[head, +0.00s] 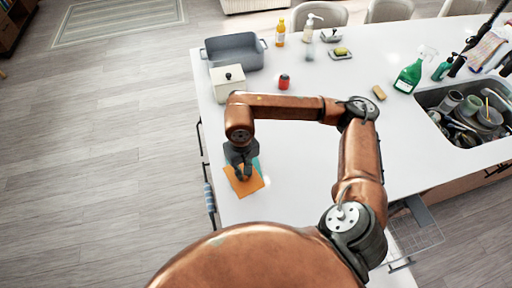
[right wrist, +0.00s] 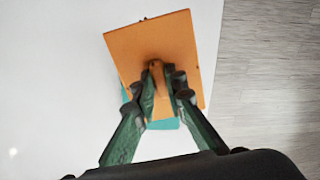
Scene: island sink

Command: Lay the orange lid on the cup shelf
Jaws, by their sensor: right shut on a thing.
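The orange lid (head: 245,186) is a flat square plate at the left end of the white counter. In the right wrist view the lid (right wrist: 160,40) shows a small orange knob between my fingertips. My right gripper (head: 241,172) is shut on this knob; in the right wrist view the gripper (right wrist: 158,82) covers part of the lid. A teal item (head: 257,163) shows partly beneath the lid, and also in the right wrist view (right wrist: 163,125). Whether the lid touches it I cannot tell. I cannot make out a cup shelf for certain. My left gripper is not in view.
A grey basin (head: 233,51), a cream lidded box (head: 228,83) and a red jar (head: 284,81) stand beyond my arm. A green spray bottle (head: 409,76) stands near the full sink (head: 468,112). A wire rack (head: 418,236) is pulled out below the counter.

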